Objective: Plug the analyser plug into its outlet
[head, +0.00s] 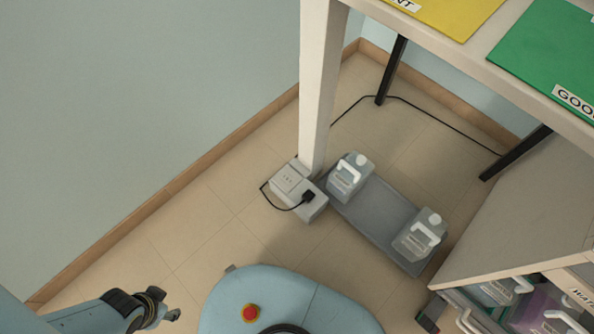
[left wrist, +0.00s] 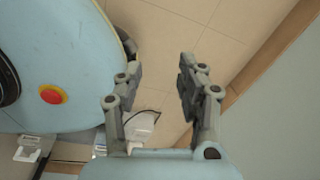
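The black analyser plug (head: 309,196) rests on the right part of a pale floor box (head: 287,181) beside the table leg. Its cable loops left around the box. Small marks show on the box's raised part; I cannot tell whether the plug is seated in a socket. My left gripper (head: 168,306) is low at the bottom left, well apart from the plug. In the left wrist view the left gripper (left wrist: 158,70) has its fingers spread with nothing between them. The pale box (left wrist: 143,127) shows there beyond one finger, partly hidden. My right gripper is not in view.
A grey tray (head: 378,228) with two jugs, one at the back (head: 350,178) and one in front (head: 420,236), stands right of the box. A white table leg (head: 318,95) rises behind it. Floor left of the box is clear up to the wall.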

